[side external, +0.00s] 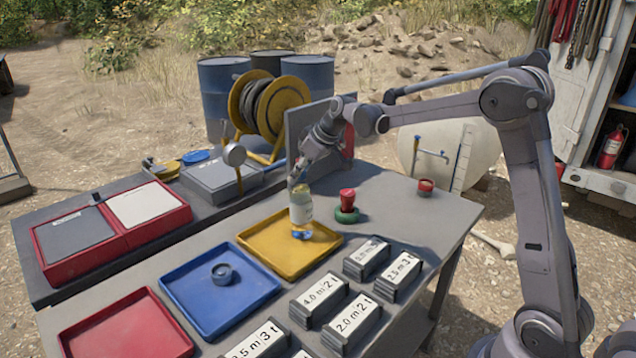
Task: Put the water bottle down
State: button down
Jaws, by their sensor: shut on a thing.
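The water bottle (301,212) is a small clear bottle with a pale label and a blue base. It is upright over the yellow tray (265,258), near the tray's right side. My gripper (298,182) is at the bottle's top and is shut on it. The fingertips are small in this view. I cannot tell whether the bottle's base touches the tray floor.
A blue tray (190,296) with a dark ring and a red tray (125,335) lie to the left. Labelled grey blocks (352,318) stand in front. A red-and-green object (347,206) stands right of the bottle. A red case (115,222) sits behind the trays.

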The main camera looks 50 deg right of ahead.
jog(key=c, duration=1)
grip_release()
jog(key=shift+f, duration=0.1)
jog(key=shift+c, duration=0.2)
jog(key=v, duration=1.2)
jog(key=s+a+f+m, duration=0.1)
jog(key=s+a+f, duration=0.2)
jog(key=s, duration=0.5)
jog(key=s+a+f+h, duration=0.1)
jog(key=s+a+f, duration=0.2)
jog(key=s+a, duration=0.2)
jog(key=s+a+f+m+t, duration=0.1)
jog(key=s+a+f, duration=0.3)
jog(key=s, duration=0.7)
jog(key=shift+s+a+m, duration=0.2)
jog(key=shift+s+m, duration=0.1)
jog(key=shift+s, duration=0.1)
